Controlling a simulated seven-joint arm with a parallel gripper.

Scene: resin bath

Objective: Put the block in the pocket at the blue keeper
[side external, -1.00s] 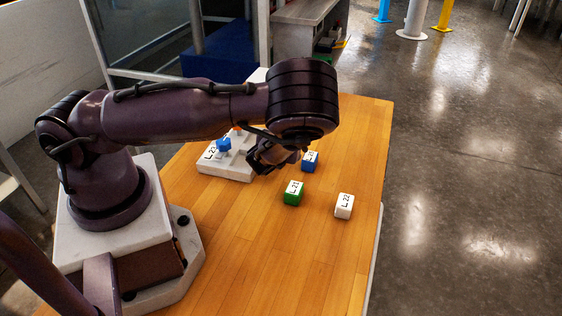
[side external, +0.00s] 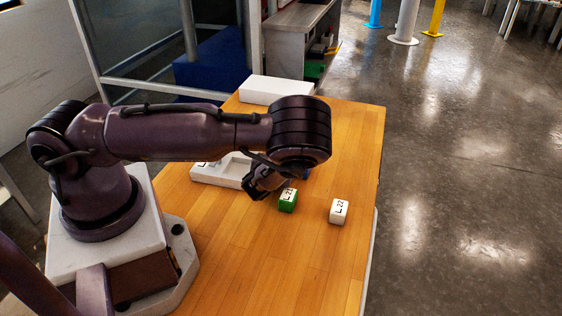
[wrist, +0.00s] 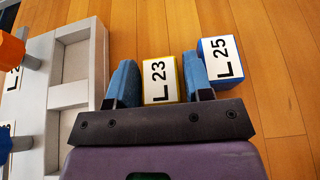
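A yellow-sided block with a white top marked L 23 (wrist: 161,80) stands between the blue fingers of my gripper (wrist: 158,64) in the wrist view. The fingers are open around it, with a gap visible at the left finger. The white pocket tray (wrist: 98,60) is to the left. Its lower pocket (wrist: 72,132) appears empty and lies level with the blue keeper (wrist: 4,145), which is cut off by the picture edge. In the side view my gripper (side external: 256,190) is low beside the tray (side external: 207,176); the arm hides the L 23 block and the keepers.
A blue block marked L 25 (wrist: 220,62) stands close outside the right finger. A green block (side external: 288,202) and a white block marked L 22 (side external: 339,211) stand nearer the front. An orange keeper (wrist: 10,48) is at the tray's far side. A white box (side external: 275,89) is at the back.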

